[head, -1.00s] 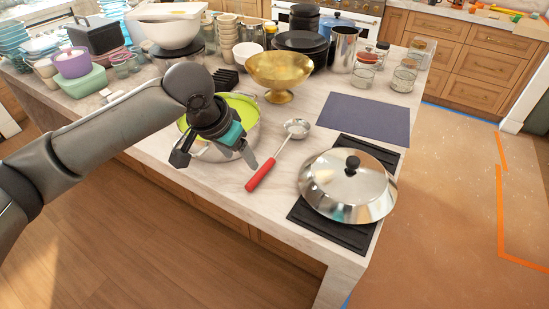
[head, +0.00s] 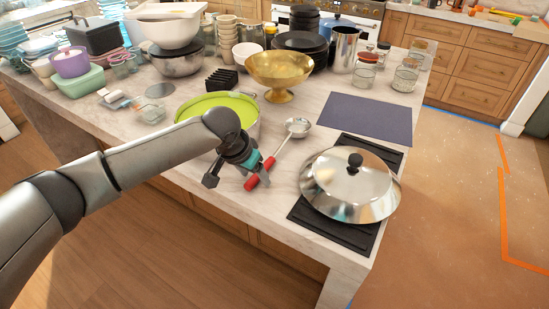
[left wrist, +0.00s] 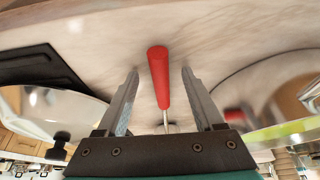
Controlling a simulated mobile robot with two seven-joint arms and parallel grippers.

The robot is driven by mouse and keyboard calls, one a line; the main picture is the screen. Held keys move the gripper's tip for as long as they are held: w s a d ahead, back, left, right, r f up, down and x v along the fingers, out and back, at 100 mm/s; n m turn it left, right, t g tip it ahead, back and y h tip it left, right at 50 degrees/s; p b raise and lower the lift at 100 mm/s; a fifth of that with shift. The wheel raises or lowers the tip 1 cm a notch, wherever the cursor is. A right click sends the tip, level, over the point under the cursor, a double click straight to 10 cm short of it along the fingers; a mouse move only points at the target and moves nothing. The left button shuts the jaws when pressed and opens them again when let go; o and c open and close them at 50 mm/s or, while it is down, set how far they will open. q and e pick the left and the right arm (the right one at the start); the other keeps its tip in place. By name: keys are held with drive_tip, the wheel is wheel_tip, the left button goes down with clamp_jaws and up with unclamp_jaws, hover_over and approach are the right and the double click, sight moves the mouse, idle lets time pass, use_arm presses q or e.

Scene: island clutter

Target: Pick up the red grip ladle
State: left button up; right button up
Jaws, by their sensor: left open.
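The ladle (head: 280,151) lies on the marble island, its red grip (head: 251,184) near the front edge and its metal bowl (head: 298,126) farther back. My left gripper (head: 237,182) is open over the red grip and partly covers it in the head view. In the left wrist view the red grip (left wrist: 158,75) shows between the two spread fingers (left wrist: 160,90), with a gap on both sides. Whether the fingers are level with the grip or above it is hard to tell. My right gripper is not in view.
A pot with a lime-green rim (head: 232,101) stands just left of the ladle. A domed steel lid (head: 335,190) on a black mat (head: 325,232) is to its right. A gold bowl (head: 280,72) stands behind. A dark blue mat (head: 366,119) lies bare at back right.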

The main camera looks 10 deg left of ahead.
use_arm(q)
clamp_jaws()
idle(0.6)
